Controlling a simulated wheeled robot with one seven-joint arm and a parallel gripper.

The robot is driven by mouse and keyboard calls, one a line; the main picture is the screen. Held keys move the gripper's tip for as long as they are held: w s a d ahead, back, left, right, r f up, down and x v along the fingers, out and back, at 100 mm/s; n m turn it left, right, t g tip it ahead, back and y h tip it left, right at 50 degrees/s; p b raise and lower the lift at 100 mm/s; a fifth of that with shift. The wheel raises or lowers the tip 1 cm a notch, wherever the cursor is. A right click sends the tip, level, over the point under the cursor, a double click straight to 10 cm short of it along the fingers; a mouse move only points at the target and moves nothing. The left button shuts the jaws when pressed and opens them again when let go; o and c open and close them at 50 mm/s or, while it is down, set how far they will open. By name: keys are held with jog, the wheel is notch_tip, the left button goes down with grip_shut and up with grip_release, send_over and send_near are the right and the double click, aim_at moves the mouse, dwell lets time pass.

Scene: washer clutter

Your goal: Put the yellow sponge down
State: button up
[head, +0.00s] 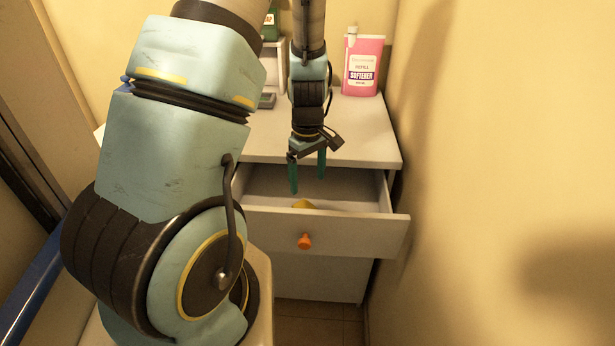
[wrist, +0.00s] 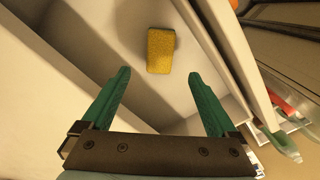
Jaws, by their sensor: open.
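The yellow sponge (wrist: 161,51) lies on the bottom of the open drawer in the wrist view, apart from my fingers. In the head view only a small yellow part of it (head: 303,204) shows above the drawer front. My gripper (head: 308,186) hangs over the open drawer, its two green fingers pointing down. In the wrist view my gripper (wrist: 158,92) has its fingers spread wide with nothing between them, and the sponge lies beyond the fingertips.
The drawer (head: 345,231) is pulled out of a white cabinet (head: 365,140) and has an orange knob (head: 304,241). A pink softener bottle (head: 363,65) stands on the cabinet top. A yellow wall (head: 500,130) rises close on the right.

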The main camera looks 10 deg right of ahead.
jog(key=s+a+r+m, duration=0.4)
jog(key=a+r, duration=0.2)
jog(key=r, duration=0.1)
jog(key=s+a+r+m+t, duration=0.1)
jog(key=s+a+r+m, duration=0.2)
jog(key=a+r, duration=0.4)
jog(key=shift+s+r+m+t, duration=0.2)
jog(key=shift+s+m+t, duration=0.15)
jog(key=shift+m, duration=0.15)
